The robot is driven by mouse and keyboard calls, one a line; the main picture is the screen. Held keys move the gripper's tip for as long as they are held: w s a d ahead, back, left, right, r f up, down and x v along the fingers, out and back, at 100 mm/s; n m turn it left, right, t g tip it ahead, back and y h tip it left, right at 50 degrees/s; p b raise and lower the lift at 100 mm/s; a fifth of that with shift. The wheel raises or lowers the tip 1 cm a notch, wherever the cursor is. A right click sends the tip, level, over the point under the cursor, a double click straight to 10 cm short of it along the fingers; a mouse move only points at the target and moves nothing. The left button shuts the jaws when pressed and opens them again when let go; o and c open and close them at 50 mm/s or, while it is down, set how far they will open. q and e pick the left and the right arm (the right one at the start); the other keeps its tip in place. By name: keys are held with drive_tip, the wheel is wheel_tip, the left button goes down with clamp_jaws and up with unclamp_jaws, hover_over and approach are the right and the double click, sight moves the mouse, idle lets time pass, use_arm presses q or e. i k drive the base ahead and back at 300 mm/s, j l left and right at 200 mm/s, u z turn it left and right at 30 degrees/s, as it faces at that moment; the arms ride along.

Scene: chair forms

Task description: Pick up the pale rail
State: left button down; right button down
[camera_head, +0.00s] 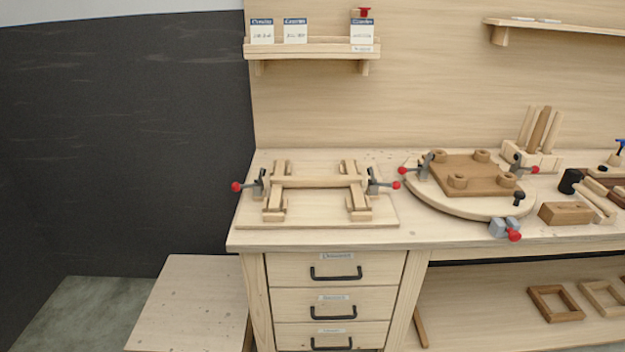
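A pale rail (316,182) lies crosswise in a wooden jig (315,221) on the left of the bench, between two upright-looking side pieces. Several pale and darker wooden sticks stand in a block (518,156) at the back right; two of them are pale, one a pale stick (526,127) on the left and one (554,131) on the right of a brown stick (540,128). I cannot tell for sure which pale piece is the named rail. Neither of my grippers is in view.
Red-handled clamps (258,184) (380,182) flank the jig. A round board (435,205) carries a brown plate (470,177) with pegs. A brown block (566,213) and a mallet (590,192) lie at right. Drawers (335,300) are below; a low board (190,300) is at left.

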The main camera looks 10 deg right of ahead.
sight(287, 181)
drive_tip(key=i+z, duration=0.3)
drive_tip(key=z, duration=0.2)
drive_tip(key=i+j+z, duration=0.1)
drive_tip(key=i+z, duration=0.15)
drive_tip(key=z, duration=0.25)
drive_tip(key=i+j+z, duration=0.2)
drive_tip(key=z, duration=0.3)
drive_tip(key=i+j, duration=0.05)
drive_tip(key=i, duration=0.05)
